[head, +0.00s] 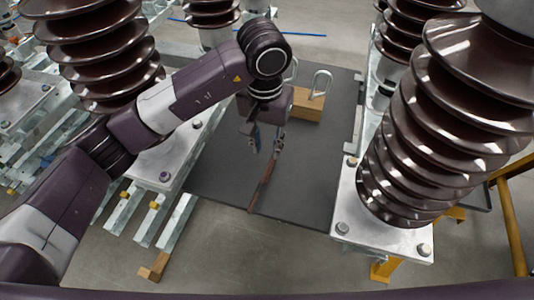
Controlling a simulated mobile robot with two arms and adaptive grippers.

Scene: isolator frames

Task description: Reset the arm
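My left arm comes in from the left and bends down at the wrist over the dark mat (310,180). My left gripper (266,150) points down, with a gap showing between its two fingers, so it looks open. A thin rust-brown strip (262,186) runs down from beside the right-hand finger. I cannot tell whether it touches the finger or lies apart below it. My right arm and gripper are not in view.
A ribbed brown insulator (440,130) stands close on the right on a bolted metal plate (365,229). Another insulator (100,50) stands at left behind my arm. A wooden block (306,104) lies on the mat's far part. The mat's near right part is clear.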

